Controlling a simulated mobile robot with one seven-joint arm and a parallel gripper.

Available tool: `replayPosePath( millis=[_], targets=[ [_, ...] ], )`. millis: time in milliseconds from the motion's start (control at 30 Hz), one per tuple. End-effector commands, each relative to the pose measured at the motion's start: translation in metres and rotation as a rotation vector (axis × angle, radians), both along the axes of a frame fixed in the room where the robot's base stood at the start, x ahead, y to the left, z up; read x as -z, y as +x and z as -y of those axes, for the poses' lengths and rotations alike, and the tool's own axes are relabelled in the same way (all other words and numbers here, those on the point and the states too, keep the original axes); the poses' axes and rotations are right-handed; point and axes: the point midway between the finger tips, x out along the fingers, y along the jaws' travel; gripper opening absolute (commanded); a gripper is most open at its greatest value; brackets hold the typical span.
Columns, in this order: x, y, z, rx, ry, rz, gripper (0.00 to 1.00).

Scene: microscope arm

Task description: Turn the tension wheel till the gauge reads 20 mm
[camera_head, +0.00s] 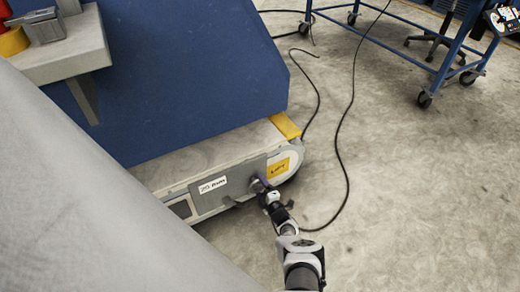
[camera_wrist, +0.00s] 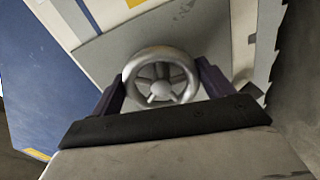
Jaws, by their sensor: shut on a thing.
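The tension wheel (camera_wrist: 160,78) is a silver spoked handwheel on a grey plate, seen face-on in the wrist view. My gripper (camera_wrist: 162,88) has its two dark fingers on either side of the wheel's rim and is shut on it. In the head view my gripper (camera_head: 262,186) reaches the front of the low grey machine base (camera_head: 165,172), and it mostly hides the wheel there. A white label (camera_head: 213,185) that seems to read "20 mm" sits left of the wheel. A dark window (camera_head: 181,209) lies further left; no gauge reading can be made out.
A yellow label (camera_head: 278,168) is right of the wheel. A large blue panel (camera_head: 200,70) rises behind the base. A black cable (camera_head: 345,150) runs over the floor at right. A blue wheeled cart (camera_head: 425,40) stands at the upper right. The right floor is mostly clear.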

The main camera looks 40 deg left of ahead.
Motion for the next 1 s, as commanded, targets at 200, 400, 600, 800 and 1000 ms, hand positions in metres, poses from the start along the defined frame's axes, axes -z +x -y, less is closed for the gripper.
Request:
replayPosePath(
  millis=[200, 400, 600, 800, 1000],
  targets=[
    [0.0014, -0.0013, -0.0008, -0.002, 0.054, -0.133, 0.57],
    [0.0017, -0.0013, -0.0008, -0.002, 0.086, -0.210, 0.57],
    [0.0018, -0.0012, -0.0009, -0.001, 0.100, -0.244, 0.57],
    [0.0017, -0.0012, -0.0009, -0.001, 0.103, -0.252, 0.57],
    [0.0016, -0.0011, -0.0010, -0.001, 0.103, -0.251, 0.57]
  ],
)
